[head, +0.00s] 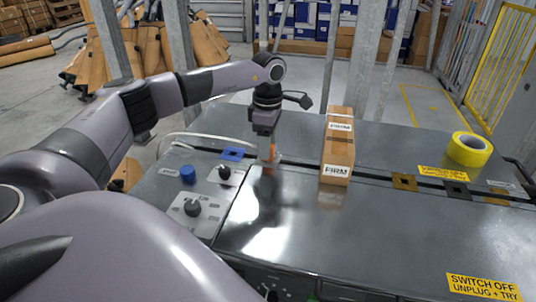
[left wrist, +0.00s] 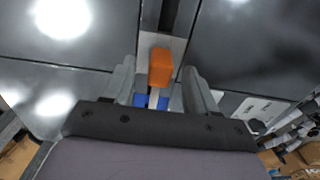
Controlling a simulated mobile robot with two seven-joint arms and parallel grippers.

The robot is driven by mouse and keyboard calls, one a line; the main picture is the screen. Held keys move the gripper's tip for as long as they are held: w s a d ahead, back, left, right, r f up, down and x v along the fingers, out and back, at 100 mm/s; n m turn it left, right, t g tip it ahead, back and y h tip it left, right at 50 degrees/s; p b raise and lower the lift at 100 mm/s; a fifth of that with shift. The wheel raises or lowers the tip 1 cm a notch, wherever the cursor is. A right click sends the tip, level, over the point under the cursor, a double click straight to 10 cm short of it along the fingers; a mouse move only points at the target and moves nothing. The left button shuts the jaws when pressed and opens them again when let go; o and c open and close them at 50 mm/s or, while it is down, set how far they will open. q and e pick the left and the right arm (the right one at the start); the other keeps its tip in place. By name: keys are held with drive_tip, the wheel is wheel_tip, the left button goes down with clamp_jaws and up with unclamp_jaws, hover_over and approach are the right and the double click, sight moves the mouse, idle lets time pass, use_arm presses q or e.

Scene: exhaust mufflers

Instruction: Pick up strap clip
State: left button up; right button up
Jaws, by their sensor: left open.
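A small orange block (head: 268,153), which I take for the strap clip, stands on the grey machine top near its left part. In the left wrist view the orange block (left wrist: 160,66) shows between the two fingers, with a gap on either side. My left gripper (head: 265,147) points down over it and is open; the fingers (left wrist: 162,84) show on both sides in the left wrist view. I cannot tell how far down the fingers reach around it. My right gripper is out of view.
A blue square piece (head: 232,154), black knobs (head: 192,207) and a blue knob (head: 188,175) lie to the left. A cardboard box (head: 338,150) stands to the right; yellow tape (head: 469,149) lies at the far right. The front of the top is clear.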

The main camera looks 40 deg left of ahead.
use_arm(q)
wheel_tip(320, 180, down, 2)
drive_tip(key=shift+f, duration=0.2)
drive_tip(key=c, duration=1)
drive_tip(key=shift+r, duration=0.1)
